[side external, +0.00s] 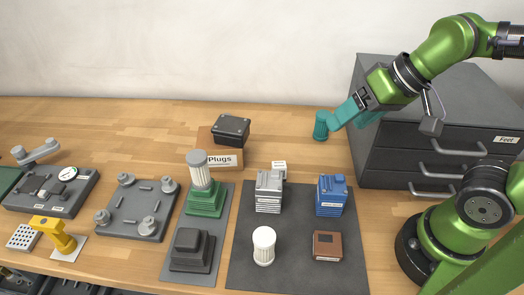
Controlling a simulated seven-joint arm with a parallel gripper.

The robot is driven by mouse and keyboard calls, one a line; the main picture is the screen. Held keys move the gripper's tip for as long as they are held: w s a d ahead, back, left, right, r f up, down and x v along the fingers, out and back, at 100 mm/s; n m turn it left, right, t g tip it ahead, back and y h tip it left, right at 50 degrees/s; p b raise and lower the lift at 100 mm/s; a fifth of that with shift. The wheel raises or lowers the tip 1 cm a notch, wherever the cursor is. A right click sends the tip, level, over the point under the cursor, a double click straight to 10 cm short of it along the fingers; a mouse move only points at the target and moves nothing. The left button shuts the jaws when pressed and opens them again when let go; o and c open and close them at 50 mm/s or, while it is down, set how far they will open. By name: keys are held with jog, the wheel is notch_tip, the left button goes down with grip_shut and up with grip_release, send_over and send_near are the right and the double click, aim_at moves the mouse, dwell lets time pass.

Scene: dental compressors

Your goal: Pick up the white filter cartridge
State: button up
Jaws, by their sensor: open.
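The white filter cartridge (263,245), a ribbed cylinder with a smooth round cap, stands upright on the front left part of a dark mat (296,272). My gripper (346,122), with teal fingers, is open and well above and behind the cartridge, to its right in the picture. A teal rounded shape (320,126) shows at the end of the left finger; I cannot tell whether it is part of the finger. Nothing touches the cartridge. A similar ribbed cylinder with a grey cap (199,170) stands on a green base (205,200) farther left.
On the mat are a grey compressor block (269,192), a blue one (331,196) and a brown box (327,246). A dark stepped block (190,247) stands left of the cartridge. A grey drawer cabinet (430,150) stands right. A box labelled Plugs (222,160) is behind.

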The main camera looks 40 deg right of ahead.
jog(key=w+a+f+g, duration=0.1)
jog(key=a+f+g, duration=0.25)
jog(key=a, duration=0.85)
jog(key=m+g+h, duration=0.3)
jog(key=m, duration=0.4)
send_near(262, 237)
jog(key=shift+t, duration=0.25)
jog(key=f, duration=0.8)
jog(key=shift+s+d+f, duration=0.15)
jog(key=shift+s+f, duration=0.05)
jog(key=shift+f, duration=0.15)
jog(key=shift+s+d+f, duration=0.1)
jog(key=shift+f, duration=1.2)
jog(key=shift+d+f, duration=0.1)
jog(key=shift+f, duration=1.25)
jog(key=c, duration=1.2)
jog(key=shift+o, duration=0.2)
jog(key=shift+r, duration=0.15)
